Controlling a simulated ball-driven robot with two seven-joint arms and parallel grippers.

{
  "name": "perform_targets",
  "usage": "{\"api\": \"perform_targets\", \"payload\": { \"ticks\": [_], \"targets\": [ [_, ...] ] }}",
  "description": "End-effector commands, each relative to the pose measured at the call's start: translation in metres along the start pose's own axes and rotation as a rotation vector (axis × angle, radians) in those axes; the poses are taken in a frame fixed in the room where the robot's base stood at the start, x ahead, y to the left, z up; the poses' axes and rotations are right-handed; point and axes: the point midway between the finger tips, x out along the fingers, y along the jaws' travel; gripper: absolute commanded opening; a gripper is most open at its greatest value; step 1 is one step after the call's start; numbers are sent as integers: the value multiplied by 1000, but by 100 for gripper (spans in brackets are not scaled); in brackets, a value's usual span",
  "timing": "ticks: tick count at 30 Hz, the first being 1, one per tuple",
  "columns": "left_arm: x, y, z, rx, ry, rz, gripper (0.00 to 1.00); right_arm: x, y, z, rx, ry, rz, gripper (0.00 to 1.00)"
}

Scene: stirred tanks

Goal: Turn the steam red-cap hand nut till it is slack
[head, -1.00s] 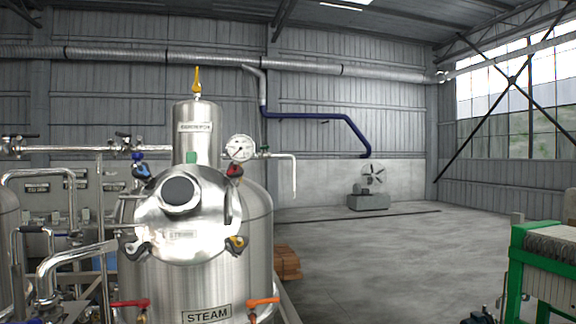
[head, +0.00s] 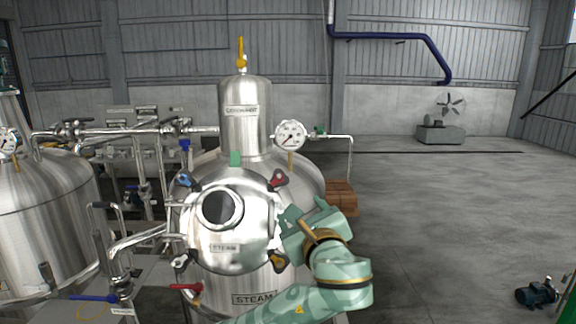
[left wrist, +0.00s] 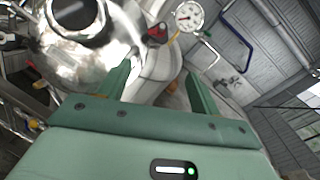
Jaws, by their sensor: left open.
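My right gripper is in neither view.
A blue-cap nut (head: 188,180), a yellow-cap nut (head: 278,260) and a dark-capped nut (head: 183,262) also ring the lid. A pressure gauge (head: 291,135) stands above the red cap. A second tank (head: 45,215) is at left. The floor at right is mostly clear.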

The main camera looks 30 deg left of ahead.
Motion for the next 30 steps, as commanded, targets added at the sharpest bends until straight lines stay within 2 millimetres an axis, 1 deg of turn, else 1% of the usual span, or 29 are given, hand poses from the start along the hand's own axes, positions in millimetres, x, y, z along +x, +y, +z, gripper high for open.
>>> {"api": "perform_targets", "payload": {
  "ticks": [1, 3, 5, 8, 15, 18, 21, 25, 30],
  "targets": [
    [-1, 1, 8, 19, -17, 8, 64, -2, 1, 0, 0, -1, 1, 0],
    [2, 2, 13, 36, -29, 14, 64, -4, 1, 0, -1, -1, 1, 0],
    [10, 3, 14, 39, -31, 17, 64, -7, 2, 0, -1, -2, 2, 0],
    [31, 3, 16, 39, -33, 19, 64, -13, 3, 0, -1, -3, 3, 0],
    [93, 4, 18, 38, -31, 20, 64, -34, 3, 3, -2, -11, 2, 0],
    [116, 4, 18, 36, -29, 19, 64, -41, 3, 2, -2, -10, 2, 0],
    [135, 6, 18, 35, -28, 20, 64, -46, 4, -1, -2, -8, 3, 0],
    [151, 5, 16, 33, -26, 17, 64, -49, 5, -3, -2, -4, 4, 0],
    [159, 6, 15, 32, -25, 17, 64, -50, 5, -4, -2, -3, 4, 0]
  ]
}}
